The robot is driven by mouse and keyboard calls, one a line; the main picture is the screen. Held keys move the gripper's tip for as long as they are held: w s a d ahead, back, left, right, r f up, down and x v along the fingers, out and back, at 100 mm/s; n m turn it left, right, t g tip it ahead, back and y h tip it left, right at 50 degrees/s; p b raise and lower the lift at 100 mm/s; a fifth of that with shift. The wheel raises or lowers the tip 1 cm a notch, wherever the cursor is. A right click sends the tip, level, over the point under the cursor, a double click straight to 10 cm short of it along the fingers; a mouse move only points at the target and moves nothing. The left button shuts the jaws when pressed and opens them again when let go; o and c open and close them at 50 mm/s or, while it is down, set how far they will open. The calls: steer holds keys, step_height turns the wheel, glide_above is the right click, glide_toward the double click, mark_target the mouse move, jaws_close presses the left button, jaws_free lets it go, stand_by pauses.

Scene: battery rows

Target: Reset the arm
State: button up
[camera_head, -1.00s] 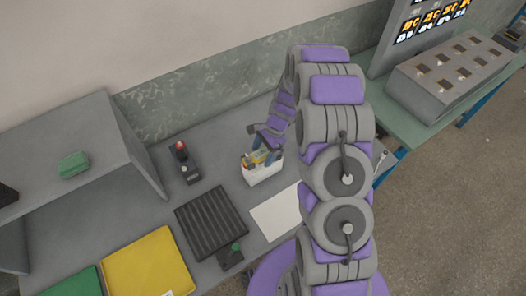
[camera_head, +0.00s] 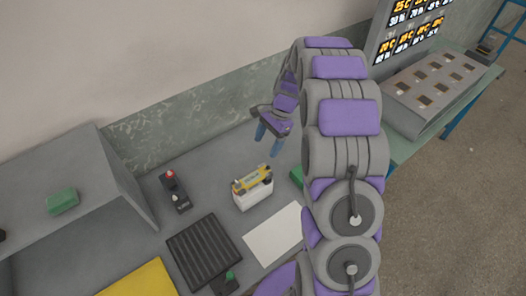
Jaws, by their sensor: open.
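My gripper (camera_head: 268,133) hangs at the end of my grey and purple arm, above the grey table near the back wall. Its fingers are apart and I see nothing between them. It is behind and above a small white box (camera_head: 254,198), clear of it. The box holds yellow batteries (camera_head: 252,180) that stick out of its top. My arm links cover much of the right middle of the view.
A black ribbed tray (camera_head: 204,252), a white sheet (camera_head: 272,236), a joystick box (camera_head: 176,192) and a yellow tray (camera_head: 140,280) lie on the table. A grey slotted block (camera_head: 437,88) stands on the green bench (camera_head: 410,146). A green block (camera_head: 62,201) sits on the left shelf.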

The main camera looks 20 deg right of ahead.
steer(key=shift+d+r, duration=0.15)
steer(key=shift+r, duration=0.25)
steer(key=s+a+r+n+h+b, duration=0.1)
steer(key=s+a+r+n+b, duration=0.2)
steer(key=s, duration=0.5)
steer(key=s+a+r+n+h, duration=0.1)
steer(key=s+a+r+n, duration=0.3)
steer(key=s, duration=0.4)
steer(key=s+n+h+b, duration=0.2)
steer(key=s+n, duration=0.5)
steer(key=s, duration=1.3)
steer(key=shift+s+d+r+b, duration=0.15)
steer(key=shift+d+r+b, duration=0.15)
steer(key=shift+b, duration=0.15)
steer(key=shift+f, duration=0.15)
stand_by(0.7)
